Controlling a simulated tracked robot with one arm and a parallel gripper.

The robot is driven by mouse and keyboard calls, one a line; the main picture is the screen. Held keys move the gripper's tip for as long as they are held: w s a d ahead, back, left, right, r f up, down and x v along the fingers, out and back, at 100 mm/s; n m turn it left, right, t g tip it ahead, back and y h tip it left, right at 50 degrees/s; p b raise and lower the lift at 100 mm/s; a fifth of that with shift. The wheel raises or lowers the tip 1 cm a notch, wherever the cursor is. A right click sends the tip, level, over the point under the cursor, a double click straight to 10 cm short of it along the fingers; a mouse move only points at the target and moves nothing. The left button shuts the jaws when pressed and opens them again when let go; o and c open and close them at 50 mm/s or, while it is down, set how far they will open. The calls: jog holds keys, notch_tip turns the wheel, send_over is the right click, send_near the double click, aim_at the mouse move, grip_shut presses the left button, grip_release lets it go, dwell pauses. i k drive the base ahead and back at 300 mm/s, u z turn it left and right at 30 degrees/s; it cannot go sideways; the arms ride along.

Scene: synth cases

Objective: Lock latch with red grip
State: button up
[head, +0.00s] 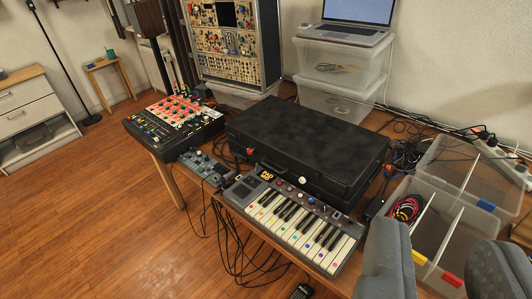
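A closed black case (310,140) lies on the table in the middle of the head view. On its front side a small red grip (249,151) shows near the left end, and a whitish grip (302,180) shows further right. Whether the latch at the red grip is locked is too small to tell. Another red tab (452,280) sits on the front edge of a clear compartment box (436,232) at the lower right, beside a yellow tab (419,257). My gripper (440,246) is open and empty at the lower right, its grey fingers apart in front of the box, right of the case.
A small keyboard (322,236) lies close in front of the case. A pedal-like unit (205,168) and a mixer (172,119) stand to its left. Clear bins (338,98) with a laptop (346,32) stand behind. Cables lie right of the case and hang below the table.

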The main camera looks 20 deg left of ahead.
aim_at(251, 151)
jog(key=u, duration=0.5)
jog(key=k, duration=1.3)
jog(key=u, duration=1)
jog(key=i, duration=2.45)
jog(key=z, duration=1)
jog(key=i, duration=0.8)
jog(key=z, duration=0.5)
jog(key=k, duration=0.75)
jog(key=z, duration=0.05)
